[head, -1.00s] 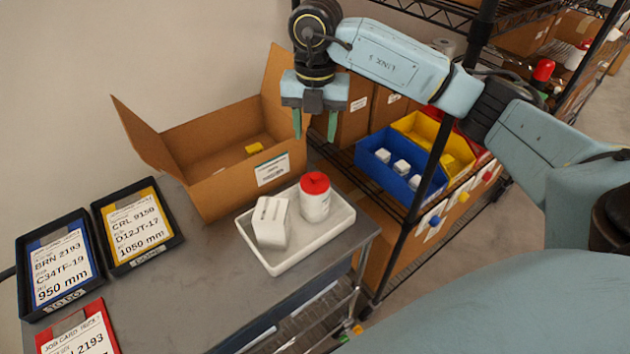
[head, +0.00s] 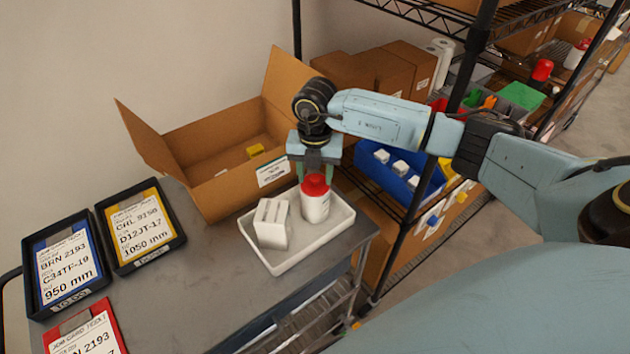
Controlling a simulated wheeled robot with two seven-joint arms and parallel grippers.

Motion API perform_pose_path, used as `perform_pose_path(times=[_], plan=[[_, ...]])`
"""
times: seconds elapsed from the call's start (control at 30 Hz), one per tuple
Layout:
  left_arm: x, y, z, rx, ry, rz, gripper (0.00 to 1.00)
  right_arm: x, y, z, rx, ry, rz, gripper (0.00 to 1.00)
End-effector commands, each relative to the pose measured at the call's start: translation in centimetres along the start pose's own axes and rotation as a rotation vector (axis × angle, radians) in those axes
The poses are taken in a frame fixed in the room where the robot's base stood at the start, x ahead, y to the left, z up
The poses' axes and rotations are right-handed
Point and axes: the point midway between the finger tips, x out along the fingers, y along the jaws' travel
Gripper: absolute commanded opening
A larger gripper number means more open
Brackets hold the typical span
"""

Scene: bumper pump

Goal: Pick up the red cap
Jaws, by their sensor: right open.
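The red cap (head: 315,186) sits on top of a white bottle (head: 315,208), which stands upright in a white tray (head: 297,262) on the grey table. My right gripper (head: 316,178) points down with its green fingers open, around or just behind the cap; I cannot tell whether they touch it. A white slotted block (head: 271,224) stands in the tray to the left of the bottle. My left gripper is not in view.
An open cardboard box (head: 225,185) with a yellow item inside stands behind the tray. Job card trays (head: 140,224) lie at the left. A black wire shelf with a blue bin (head: 392,183) is at the right.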

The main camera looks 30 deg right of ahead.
Motion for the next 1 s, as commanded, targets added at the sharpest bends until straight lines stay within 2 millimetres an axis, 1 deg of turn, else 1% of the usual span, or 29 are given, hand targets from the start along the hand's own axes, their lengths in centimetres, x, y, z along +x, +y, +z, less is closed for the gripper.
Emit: perform_pose_path(times=[0.23,0.5,0.6,0.87,0.97,1.0], plan=[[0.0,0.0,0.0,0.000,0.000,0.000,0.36,0.3,0.0,0.0,-0.001,0.000,-0.001,0.46],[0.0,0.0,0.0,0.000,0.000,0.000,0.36,0.2,0.0,0.0,0.000,0.000,0.000,0.11],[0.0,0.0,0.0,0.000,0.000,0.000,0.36,0.2,0.0,0.0,0.000,0.000,0.000,0.00],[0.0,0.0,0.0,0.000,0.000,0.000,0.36,0.1,0.0,0.0,0.000,0.000,0.000,0.00],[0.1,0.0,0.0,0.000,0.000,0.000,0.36,-0.4,0.0,0.1,0.000,-0.002,0.003,0.00],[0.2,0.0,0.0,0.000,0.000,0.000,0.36,-0.8,0.1,0.1,0.000,-0.002,0.003,0.00]])
